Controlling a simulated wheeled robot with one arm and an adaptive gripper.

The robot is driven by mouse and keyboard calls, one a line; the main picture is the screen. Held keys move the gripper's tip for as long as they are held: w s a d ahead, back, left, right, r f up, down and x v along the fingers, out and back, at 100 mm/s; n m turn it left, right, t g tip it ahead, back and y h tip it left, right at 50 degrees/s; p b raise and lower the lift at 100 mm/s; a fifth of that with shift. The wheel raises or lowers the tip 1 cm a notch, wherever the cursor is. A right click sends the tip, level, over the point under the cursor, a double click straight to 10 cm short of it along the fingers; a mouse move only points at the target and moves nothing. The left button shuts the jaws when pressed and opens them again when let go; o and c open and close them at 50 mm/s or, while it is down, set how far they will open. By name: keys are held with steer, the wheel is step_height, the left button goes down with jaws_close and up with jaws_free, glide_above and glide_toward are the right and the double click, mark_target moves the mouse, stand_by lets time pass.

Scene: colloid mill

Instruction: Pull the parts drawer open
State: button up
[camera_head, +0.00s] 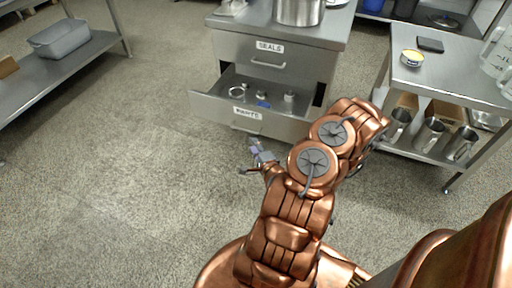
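The parts drawer (212,109) is the lower drawer of a grey metal cabinet. It stands pulled out, and its inside shows a ring and several other small parts. A white label on its front looks like "PARTS", partly blurred. A handle (246,130) shows low on its front. My gripper (247,156) is just in front of and below the drawer front, near the handle, and appears apart from it. Its fingers seem spread, but they are small and partly hidden by my wrist, so its opening is unclear. My copper arm covers the drawer's right end.
The seals drawer (268,57) above is shut. A metal pot (298,11) stands on the cabinet. A steel cart (440,70) with metal jugs is close on the right. A shelf with a grey bin (60,39) is at left. Floor at left is clear.

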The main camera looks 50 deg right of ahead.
steer(key=shift+s+a+r, duration=0.1)
steer(key=shift+s+a, duration=0.05)
steer(key=shift+s, duration=0.15)
stand_by(0.6)
